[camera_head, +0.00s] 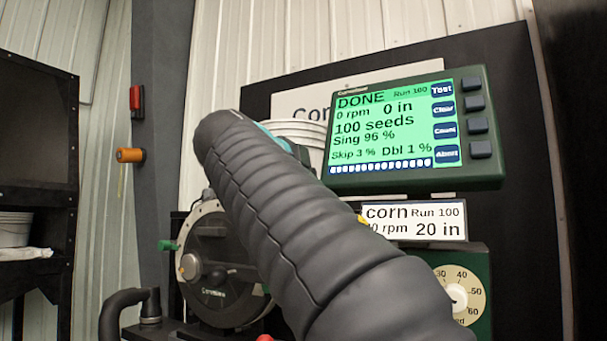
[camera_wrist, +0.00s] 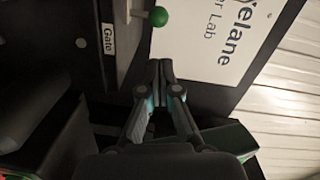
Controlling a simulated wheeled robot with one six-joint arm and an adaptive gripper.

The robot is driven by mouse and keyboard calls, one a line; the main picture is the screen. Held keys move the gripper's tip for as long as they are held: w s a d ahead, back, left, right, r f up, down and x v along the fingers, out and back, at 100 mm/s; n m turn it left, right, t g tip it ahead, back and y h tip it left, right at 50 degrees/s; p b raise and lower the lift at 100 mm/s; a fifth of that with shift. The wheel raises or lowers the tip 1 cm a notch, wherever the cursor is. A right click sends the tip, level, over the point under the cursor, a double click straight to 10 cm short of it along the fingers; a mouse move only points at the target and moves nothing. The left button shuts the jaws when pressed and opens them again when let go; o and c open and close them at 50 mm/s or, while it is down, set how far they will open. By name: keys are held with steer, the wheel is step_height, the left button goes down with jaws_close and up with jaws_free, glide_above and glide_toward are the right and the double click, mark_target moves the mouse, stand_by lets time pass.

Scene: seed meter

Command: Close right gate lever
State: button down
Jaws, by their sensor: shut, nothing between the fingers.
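In the wrist view, a green ball knob (camera_wrist: 158,17) sits on a short rod at the top, beside a dark panel with a white "Gate" label (camera_wrist: 108,40). It looks like a gate lever; I cannot tell from this view alone whether it is the right one. My gripper (camera_wrist: 160,66) is shut and empty, its fingertips below the knob and apart from it in the picture. In the head view my arm hides the gripper and the middle of the machine, and no labelled gate lever shows there.
A white sign (camera_wrist: 215,40) lies right of the knob in the wrist view. In the head view, the display (camera_head: 395,130) reads DONE, 100 seeds. The round seed meter (camera_head: 215,265), with a green handle (camera_head: 167,245), is left of my arm. A dark shelf (camera_head: 38,130) stands far left.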

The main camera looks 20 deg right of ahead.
steer(key=p+x, duration=0.2)
steer(key=x, duration=0.6)
steer(key=shift+w+d, duration=0.1)
